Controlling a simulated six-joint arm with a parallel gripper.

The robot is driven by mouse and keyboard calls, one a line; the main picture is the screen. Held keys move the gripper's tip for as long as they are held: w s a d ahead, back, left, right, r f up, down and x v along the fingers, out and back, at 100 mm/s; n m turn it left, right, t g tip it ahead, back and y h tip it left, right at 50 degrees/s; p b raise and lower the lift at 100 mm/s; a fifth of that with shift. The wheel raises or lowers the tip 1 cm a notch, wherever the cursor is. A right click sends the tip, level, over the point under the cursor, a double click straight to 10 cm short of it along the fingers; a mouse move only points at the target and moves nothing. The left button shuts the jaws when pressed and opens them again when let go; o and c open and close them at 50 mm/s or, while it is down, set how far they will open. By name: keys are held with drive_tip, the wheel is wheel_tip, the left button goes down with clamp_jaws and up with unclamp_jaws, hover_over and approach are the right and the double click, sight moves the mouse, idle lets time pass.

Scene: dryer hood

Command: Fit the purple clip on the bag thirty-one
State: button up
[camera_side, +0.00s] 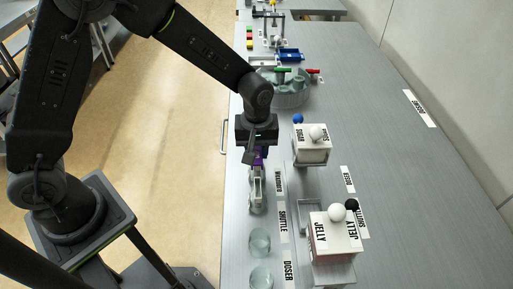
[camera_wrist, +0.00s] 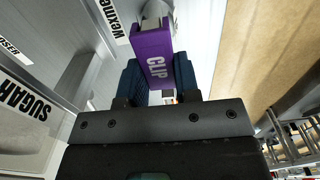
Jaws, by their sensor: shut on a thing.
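My gripper (camera_side: 258,152) points down over the left edge of the bench. It is shut on the purple clip (camera_wrist: 158,58), whose white lettering reads CLIP. In the wrist view the clip stands out between the two dark blue fingers (camera_wrist: 160,85). In the side view only a small purple patch (camera_side: 257,161) of it shows under the gripper. A pale grey upright part (camera_side: 257,185) stands just below the clip; I cannot tell whether they touch. I cannot make out a bag marked thirty-one in either view.
A white box marked SUGAR (camera_side: 312,145) and a box marked JELLY (camera_side: 335,235) stand to the right. Two clear glasses (camera_side: 260,242) sit nearer the front. A round greenish tray (camera_side: 286,90) lies behind.

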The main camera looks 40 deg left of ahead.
idle(0.3)
drive_tip(key=o, duration=1.4)
drive_tip(key=shift+o, duration=0.2)
drive_tip(key=shift+r, duration=3)
drive_tip(key=shift+r, duration=0.1)
drive_tip(key=s+a+r+m+t, duration=0.1)
drive_tip(key=s+a+r+m, duration=0.15)
drive_tip(key=r, duration=0.25)
drive_tip(key=s+a+r+m+t, duration=0.1)
drive_tip(key=s+a+r, duration=0.25)
drive_tip(key=r, duration=0.25)
drive_tip(key=s+a+r+m+t, duration=0.1)
drive_tip(key=s+a+r+m, duration=0.1)
drive_tip(key=s, duration=0.4)
drive_tip(key=s+a+r+m+t, duration=0.1)
drive_tip(key=s+a+m+t, duration=0.1)
drive_tip(key=s, duration=0.5)
drive_tip(key=shift+s+r+m+t, duration=0.2)
drive_tip(key=shift+r+m+t, duration=0.15)
drive_tip(key=shift+m, duration=0.4)
